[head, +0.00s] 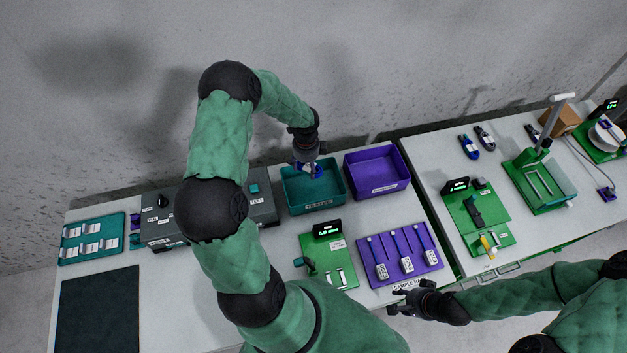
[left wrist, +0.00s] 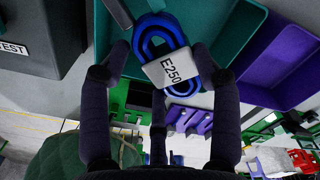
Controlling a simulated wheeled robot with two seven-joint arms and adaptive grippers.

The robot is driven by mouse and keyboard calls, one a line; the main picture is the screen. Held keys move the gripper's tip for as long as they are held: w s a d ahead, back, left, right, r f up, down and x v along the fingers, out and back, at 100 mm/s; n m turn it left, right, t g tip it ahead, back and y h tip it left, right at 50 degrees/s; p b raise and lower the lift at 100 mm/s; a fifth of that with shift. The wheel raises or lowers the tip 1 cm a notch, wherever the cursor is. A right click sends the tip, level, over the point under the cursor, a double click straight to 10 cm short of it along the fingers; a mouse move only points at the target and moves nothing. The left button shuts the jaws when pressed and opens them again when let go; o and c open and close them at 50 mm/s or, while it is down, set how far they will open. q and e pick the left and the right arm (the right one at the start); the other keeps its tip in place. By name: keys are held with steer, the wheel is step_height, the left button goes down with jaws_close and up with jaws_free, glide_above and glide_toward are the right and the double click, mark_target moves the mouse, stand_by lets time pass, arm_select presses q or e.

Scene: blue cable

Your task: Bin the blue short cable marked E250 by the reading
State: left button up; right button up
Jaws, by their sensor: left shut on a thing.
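The blue short cable (head: 318,171) is a small coil held at the tip of my left gripper (head: 308,164), above the teal bin (head: 333,207). In the left wrist view the blue coil (left wrist: 145,40) carries a white tag (left wrist: 172,68) reading E250. There my left gripper's fingers (left wrist: 163,62) are closed on the coil from both sides. The purple bin (head: 402,185) stands just right of the teal one and looks empty. A green tester (head: 337,262) with a small lit display (head: 327,229) stands in front of the teal bin; its reading is too small to read. My right gripper (head: 398,299) is empty, fingers apart, near the table's front.
A purple board (head: 400,270) with several tagged pieces lies in front of the purple bin. A grey box (head: 262,206) stands left of the teal bin. A dark mat (head: 98,308) lies at front left. The right table holds two more coils (head: 469,147) and green devices.

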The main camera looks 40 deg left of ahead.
arm_select(q)
step_height(320, 180, down, 6)
steer(key=b, duration=0.4)
steer(key=o, duration=1.4)
step_height(320, 180, up, 12)
steer(key=shift+d+r, duration=0.1)
